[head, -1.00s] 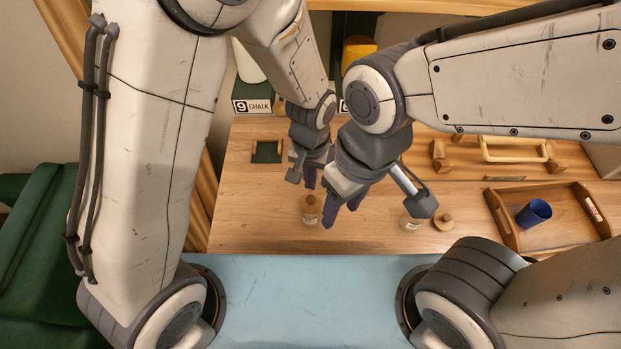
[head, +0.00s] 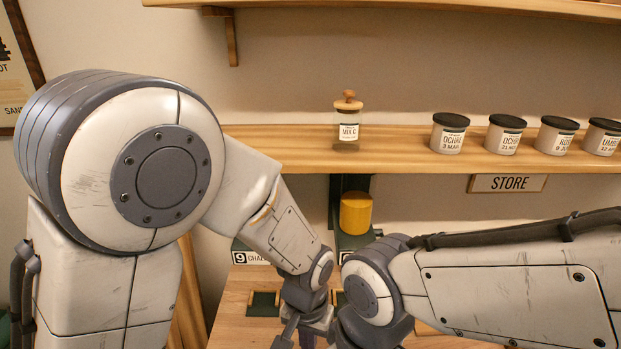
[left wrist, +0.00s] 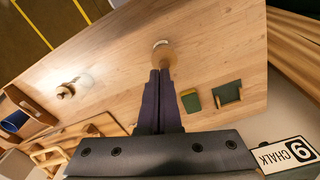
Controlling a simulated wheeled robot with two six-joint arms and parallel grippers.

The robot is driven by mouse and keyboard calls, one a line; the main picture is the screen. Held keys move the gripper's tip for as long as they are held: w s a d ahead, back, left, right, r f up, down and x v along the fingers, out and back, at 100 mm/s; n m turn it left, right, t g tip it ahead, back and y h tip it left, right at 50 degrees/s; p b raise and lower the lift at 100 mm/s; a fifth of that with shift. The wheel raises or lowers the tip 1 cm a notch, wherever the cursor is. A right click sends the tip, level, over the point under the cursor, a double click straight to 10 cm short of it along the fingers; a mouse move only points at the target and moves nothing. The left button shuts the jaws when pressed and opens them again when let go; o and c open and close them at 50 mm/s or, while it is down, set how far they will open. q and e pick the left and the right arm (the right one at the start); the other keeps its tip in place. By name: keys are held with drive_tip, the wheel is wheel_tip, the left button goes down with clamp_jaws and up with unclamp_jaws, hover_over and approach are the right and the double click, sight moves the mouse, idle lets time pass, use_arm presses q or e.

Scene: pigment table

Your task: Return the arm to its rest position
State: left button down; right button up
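My left arm comes in from the left in the head view, its elbow (head: 160,175) large in front. Its forearm (head: 285,235) slopes down to the wrist at the bottom edge. In the left wrist view my left gripper (left wrist: 160,74) has its two dark purple fingers together, with nothing seen between them. Beyond the tips, apart from them as far as I can tell, a jar with a round wooden lid (left wrist: 163,52) stands on the table. My right arm (head: 510,295) comes in from the right at the bottom of the head view. Its gripper is below the frame.
The wooden table (left wrist: 125,55) holds another lidded jar (left wrist: 72,87), a tray with a blue cup (left wrist: 15,121) and green pieces (left wrist: 227,93). A shelf (head: 410,160) carries a glass jar (head: 347,122) and several tins (head: 449,133). A yellow container (head: 355,214) stands below.

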use_arm(q)
drive_tip(key=s+a+m+b, duration=0.3)
drive_tip(key=s+b, duration=0.5)
drive_tip(key=s, duration=0.4)
drive_tip(key=shift+a+h, duration=0.4)
drive_tip(key=shift+a, duration=0.3)
